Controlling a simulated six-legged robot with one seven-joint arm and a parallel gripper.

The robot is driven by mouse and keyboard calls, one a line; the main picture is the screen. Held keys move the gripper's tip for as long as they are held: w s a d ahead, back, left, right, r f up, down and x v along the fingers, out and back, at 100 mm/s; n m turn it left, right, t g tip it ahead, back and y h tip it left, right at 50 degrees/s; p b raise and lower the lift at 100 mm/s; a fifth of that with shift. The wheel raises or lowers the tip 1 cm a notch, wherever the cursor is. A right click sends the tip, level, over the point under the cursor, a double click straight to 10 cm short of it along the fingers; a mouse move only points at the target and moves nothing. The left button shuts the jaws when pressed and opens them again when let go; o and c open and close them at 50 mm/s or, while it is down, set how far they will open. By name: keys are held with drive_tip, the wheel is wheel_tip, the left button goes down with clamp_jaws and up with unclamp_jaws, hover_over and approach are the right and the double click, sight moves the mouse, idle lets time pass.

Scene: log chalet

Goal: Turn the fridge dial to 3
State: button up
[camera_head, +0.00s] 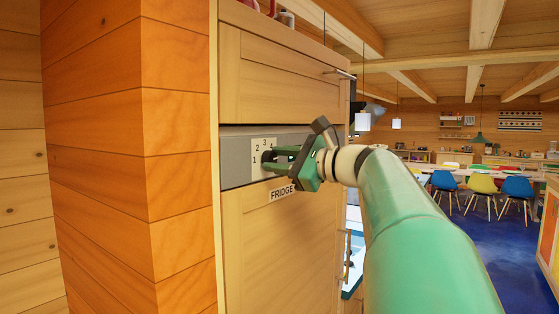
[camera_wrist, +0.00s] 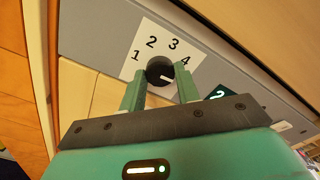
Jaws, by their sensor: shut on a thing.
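The fridge dial (camera_wrist: 157,65) is a round black knob with a white mark, on a white plate (camera_wrist: 147,30) numbered 1 to 4. In the wrist view the white mark points right and slightly down, just below the 4. My gripper (camera_wrist: 160,76) is shut on the dial, one green finger on each side. In the head view my gripper (camera_head: 269,164) reaches in from the right and hides most of the dial. The number plate (camera_head: 257,147) shows there on the grey strip, above the FRIDGE label (camera_head: 283,192).
The grey control strip (camera_head: 235,173) lies between an upper wooden panel (camera_head: 275,80) and a lower wooden door (camera_head: 270,250). A bar handle (camera_head: 340,73) sticks out at upper right. A log wall corner (camera_head: 150,150) stands close on the left. Open blue floor lies to the right.

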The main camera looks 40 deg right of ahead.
drive_tip(key=n, duration=0.4)
drive_tip(key=shift+n, duration=0.3)
drive_tip(key=n, duration=0.4)
drive_tip(key=shift+n, duration=0.3)
drive_tip(key=n, duration=0.4)
drive_tip(key=shift+n, duration=2)
drive_tip(key=o, duration=1)
drive_tip(key=shift+s, duration=0.1)
